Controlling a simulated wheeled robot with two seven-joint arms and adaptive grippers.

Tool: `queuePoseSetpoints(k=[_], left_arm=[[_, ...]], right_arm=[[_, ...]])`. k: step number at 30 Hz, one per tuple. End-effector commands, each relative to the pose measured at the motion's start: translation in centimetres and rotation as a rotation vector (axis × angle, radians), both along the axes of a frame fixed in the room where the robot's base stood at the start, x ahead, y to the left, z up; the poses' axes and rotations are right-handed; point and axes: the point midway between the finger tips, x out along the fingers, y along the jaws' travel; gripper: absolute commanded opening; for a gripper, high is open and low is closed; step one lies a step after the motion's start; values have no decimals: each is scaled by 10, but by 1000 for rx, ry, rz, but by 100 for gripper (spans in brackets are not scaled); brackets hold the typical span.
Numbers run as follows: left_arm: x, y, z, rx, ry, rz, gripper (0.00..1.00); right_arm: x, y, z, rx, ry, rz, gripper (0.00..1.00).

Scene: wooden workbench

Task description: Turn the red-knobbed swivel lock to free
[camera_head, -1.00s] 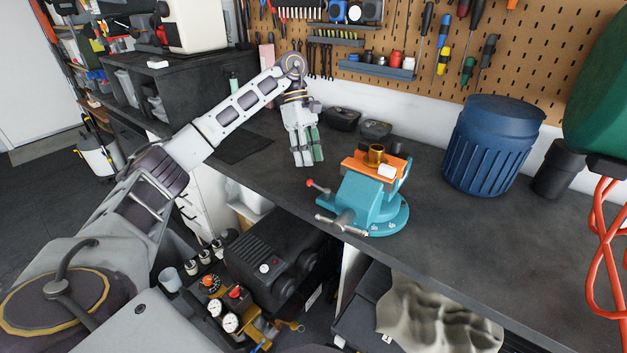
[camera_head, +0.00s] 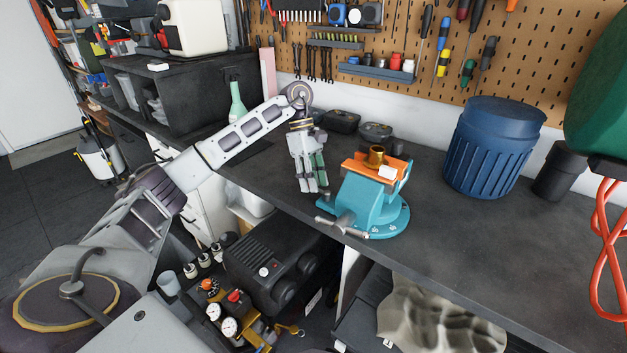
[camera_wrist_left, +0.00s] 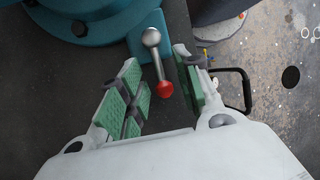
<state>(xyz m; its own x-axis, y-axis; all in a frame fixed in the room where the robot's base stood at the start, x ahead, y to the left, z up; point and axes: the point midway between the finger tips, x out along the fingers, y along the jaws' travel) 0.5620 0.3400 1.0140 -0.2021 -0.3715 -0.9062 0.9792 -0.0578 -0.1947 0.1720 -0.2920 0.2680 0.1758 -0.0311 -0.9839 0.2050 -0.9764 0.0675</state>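The swivel lock's red knob (camera_wrist_left: 165,89) shows in the left wrist view at the end of a short metal lever, which runs up to a ball end by the vise base. My left gripper (camera_wrist_left: 158,85) is open, with a green-padded finger on each side of the lever and knob. I see a gap on both sides. In the head view my left gripper (camera_head: 314,193) points down at the left side of the teal vise (camera_head: 364,203), and it hides the red knob there. The right gripper is not in view.
An orange-topped block with a brass cylinder (camera_head: 376,155) sits in the vise jaws. The vise's metal handle (camera_head: 338,224) sticks out toward the bench's front edge. A blue bin (camera_head: 492,147) stands to the right. Black bench top (camera_head: 470,235) is clear in front of it.

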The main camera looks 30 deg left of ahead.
Motion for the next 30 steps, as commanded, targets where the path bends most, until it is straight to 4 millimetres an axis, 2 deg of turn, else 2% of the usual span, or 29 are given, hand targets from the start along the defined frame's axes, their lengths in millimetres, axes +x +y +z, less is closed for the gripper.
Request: queuePoseSetpoints(k=[4,12,20,30], left_arm=[[0,0,0,0,0,0,34],[0,0,0,0,0,0,0],[0,0,0,0,-1,9,0],[-6,1,0,0,-2,108,0]], right_arm=[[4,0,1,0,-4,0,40],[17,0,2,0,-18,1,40],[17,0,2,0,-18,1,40],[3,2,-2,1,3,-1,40]])
